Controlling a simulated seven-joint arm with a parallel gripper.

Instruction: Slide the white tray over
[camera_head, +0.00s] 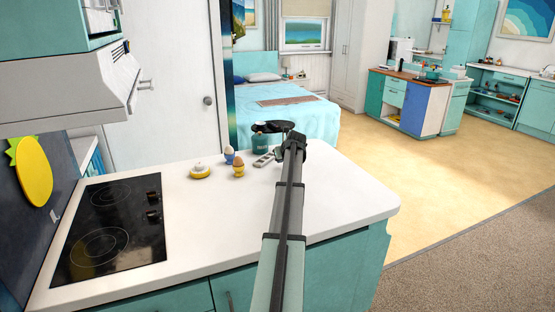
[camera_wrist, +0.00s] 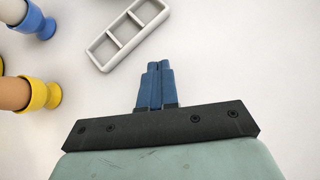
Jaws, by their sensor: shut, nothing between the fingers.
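The small white tray (camera_wrist: 136,41) is a narrow, divided frame lying flat on the white counter. In the wrist view it lies at a slant beyond my fingertips, near the top edge. It also shows in the head view (camera_head: 263,160), just left of my arm. My gripper (camera_wrist: 160,67) has its blue fingers closed together and empty. Bare counter shows between the fingertips and the tray's near side in the wrist view, so they look apart. In the head view the fingertips are hard to make out below the gripper body.
A blue egg cup (camera_head: 229,160) and a yellow egg cup (camera_head: 238,172), each with an egg, stand left of the tray. A round yellow-and-white item (camera_head: 200,171) and the black cooktop (camera_head: 110,228) are farther left. The counter (camera_head: 345,200) is clear right of my arm.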

